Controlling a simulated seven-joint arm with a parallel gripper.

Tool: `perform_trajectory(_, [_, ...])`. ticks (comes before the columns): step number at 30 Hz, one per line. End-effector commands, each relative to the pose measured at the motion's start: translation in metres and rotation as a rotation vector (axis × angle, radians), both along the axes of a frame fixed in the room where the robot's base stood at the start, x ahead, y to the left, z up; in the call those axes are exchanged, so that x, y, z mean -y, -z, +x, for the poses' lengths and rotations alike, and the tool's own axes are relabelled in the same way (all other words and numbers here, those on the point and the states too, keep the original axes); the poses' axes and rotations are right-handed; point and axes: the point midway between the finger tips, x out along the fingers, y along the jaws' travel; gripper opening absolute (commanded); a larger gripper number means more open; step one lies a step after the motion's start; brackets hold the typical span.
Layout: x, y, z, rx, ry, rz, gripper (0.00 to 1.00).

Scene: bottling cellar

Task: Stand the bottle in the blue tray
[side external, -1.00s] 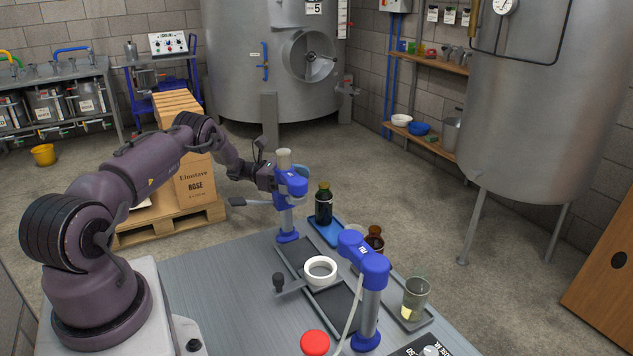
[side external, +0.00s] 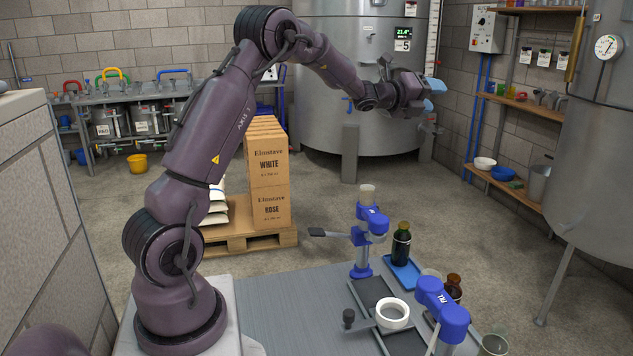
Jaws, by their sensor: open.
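The dark green bottle (side external: 401,246) stands upright in the blue tray (side external: 408,277), at the far right of the bench. Its base is seen against the tray. My gripper (side external: 431,95) is raised high above and behind the bottle in the picture, in front of the big steel tank. Its light blue fingers are apart and nothing is seen between them. It is well clear of the bottle.
A blue stand with a side lever (side external: 362,240) is just left of the tray. A second blue stand (side external: 442,305), a brown bottle (side external: 453,288), a white ring (side external: 392,314) and a glass (side external: 494,345) are nearer. The air around my gripper is free.

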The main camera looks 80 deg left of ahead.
Motion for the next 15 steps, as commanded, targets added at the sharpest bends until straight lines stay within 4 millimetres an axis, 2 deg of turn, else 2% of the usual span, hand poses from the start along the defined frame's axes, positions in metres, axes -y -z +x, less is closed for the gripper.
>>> perform_trajectory(1, [0.020,-0.023,-0.008,0.004,-0.059,-0.122,0.51])
perform_trajectory(3, [0.043,-0.041,-0.024,-0.003,-0.151,-0.322,0.51])
perform_trajectory(7, [0.092,-0.057,-0.067,-0.030,-0.313,-0.702,0.51])
perform_trajectory(11, [0.146,-0.051,-0.126,-0.087,-0.476,-1.079,0.51])
perform_trajectory(15, [0.207,-0.025,-0.201,-0.193,-0.671,-1.447,0.51])
